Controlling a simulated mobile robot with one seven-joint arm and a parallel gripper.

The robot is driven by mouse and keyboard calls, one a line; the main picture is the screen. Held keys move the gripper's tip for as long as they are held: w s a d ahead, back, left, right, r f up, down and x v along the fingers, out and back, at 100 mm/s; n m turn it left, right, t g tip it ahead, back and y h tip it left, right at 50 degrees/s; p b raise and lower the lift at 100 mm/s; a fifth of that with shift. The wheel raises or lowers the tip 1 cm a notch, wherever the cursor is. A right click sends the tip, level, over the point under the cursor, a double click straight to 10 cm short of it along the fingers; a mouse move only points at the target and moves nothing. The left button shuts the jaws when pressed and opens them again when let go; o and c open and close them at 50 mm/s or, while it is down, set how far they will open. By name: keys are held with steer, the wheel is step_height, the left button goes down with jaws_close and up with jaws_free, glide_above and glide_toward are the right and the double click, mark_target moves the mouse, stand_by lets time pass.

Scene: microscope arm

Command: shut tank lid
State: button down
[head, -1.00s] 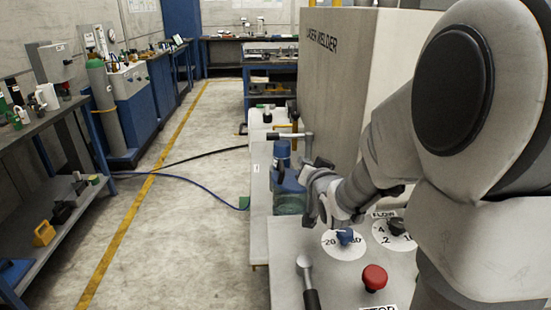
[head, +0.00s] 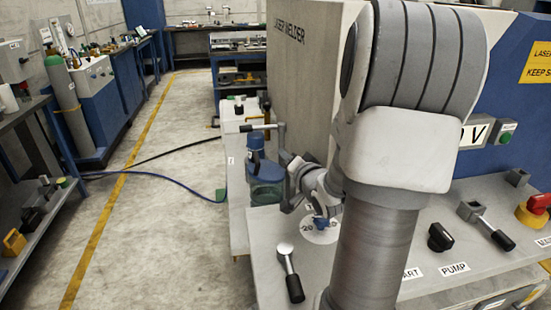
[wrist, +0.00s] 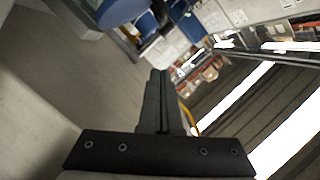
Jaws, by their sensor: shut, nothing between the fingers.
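A teal, see-through tank (head: 266,193) with blue parts on top (head: 256,146) stands at the left end of the console in the head view. Which blue part is the lid, and how far it is open, I cannot tell. My gripper (head: 288,204) is just right of the tank, close to it, and partly overlaps its edge in the picture. I cannot tell whether they touch. In the wrist view my gripper (wrist: 159,75) has its two dark fingers together with nothing between them. The tank cannot be made out clearly there.
A metal lever with a black grip (head: 291,275) and a blue dial knob (head: 320,222) sit on the console near my gripper. A T-shaped handle (head: 268,128) stands behind the tank. The tall welder cabinet (head: 305,80) rises behind. Open floor lies to the left.

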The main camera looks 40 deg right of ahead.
mark_target(257, 154)
steer(key=b+x, duration=0.1)
steer(key=x, duration=0.6)
steer(key=shift+w+f, duration=0.15)
steer(key=shift+w+a+f+b, duration=0.5)
steer(key=shift+w+a+f, duration=0.15)
steer(key=shift+f, duration=0.2)
steer(key=shift+w+a+f, duration=0.25)
steer(key=shift+a+f, duration=0.25)
steer(key=shift+a, duration=0.1)
steer(key=shift+w+a+f+b, duration=0.2)
steer(key=shift+a+f+b, duration=0.35)
steer(key=shift+b, duration=0.3)
steer(key=shift+d, duration=0.1)
steer(key=shift+r, duration=0.2)
